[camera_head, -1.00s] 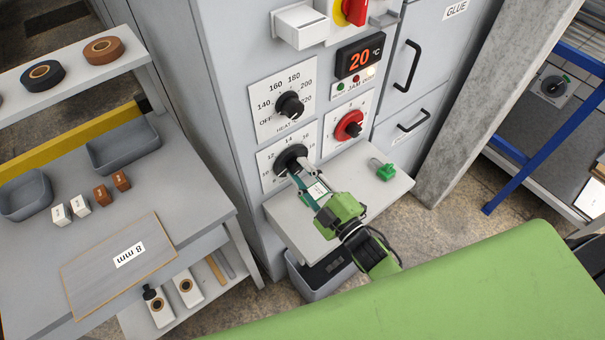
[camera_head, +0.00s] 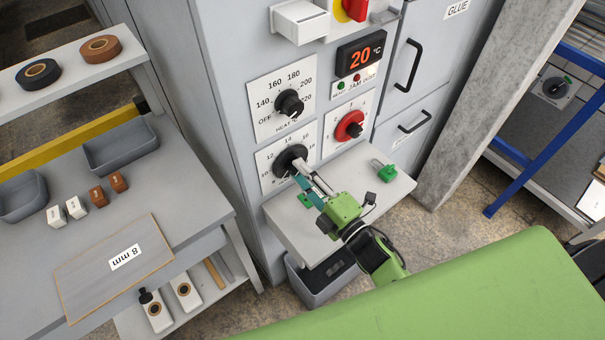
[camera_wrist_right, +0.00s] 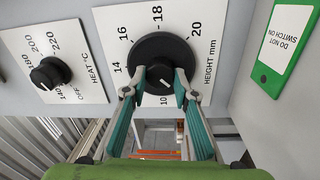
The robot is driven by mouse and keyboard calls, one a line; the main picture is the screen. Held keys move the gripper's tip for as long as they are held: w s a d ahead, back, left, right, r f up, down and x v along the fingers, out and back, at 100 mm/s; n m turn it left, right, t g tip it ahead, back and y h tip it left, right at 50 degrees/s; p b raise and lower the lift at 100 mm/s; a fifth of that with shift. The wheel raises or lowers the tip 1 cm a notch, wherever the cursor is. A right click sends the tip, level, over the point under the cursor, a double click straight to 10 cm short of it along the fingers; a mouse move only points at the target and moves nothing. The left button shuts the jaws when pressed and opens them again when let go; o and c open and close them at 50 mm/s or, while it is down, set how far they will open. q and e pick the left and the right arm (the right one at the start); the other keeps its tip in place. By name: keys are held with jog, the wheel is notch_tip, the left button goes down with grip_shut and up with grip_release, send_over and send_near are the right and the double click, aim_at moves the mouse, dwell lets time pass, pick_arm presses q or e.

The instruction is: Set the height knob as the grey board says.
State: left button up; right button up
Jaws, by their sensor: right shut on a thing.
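The height knob (camera_head: 291,158) is a black round knob on a white dial plate low on the grey machine. In the wrist view the knob (camera_wrist_right: 162,66) sits on a plate marked HEIGHT mm, with numbers from 10 to 20 visible. My right gripper (camera_head: 305,172) is shut on the knob; its fingertips (camera_wrist_right: 160,85) clasp the knob's front grip from both sides. A small white mark shows on the knob between the fingers; the exact setting is hard to read. The grey board (camera_head: 108,275) lies on the left bench with an 8 mm label. My left gripper is not in view.
The heat knob (camera_head: 290,104) and a red knob (camera_head: 349,126) are close above the height knob. A shelf (camera_head: 355,200) below carries a green padlock (camera_head: 385,171) and a green DO NOT SWITCH ON tag (camera_wrist_right: 285,45). A grey bin (camera_head: 322,285) stands underneath.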

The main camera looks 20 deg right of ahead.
jog(key=shift+r, duration=0.2)
jog(key=o, duration=0.9)
jog(key=shift+o, duration=1)
jog(key=shift+w+a+f, duration=0.1)
jog(key=shift+f, duration=0.05)
jog(key=v, duration=1.2)
jog(key=shift+f, duration=0.1)
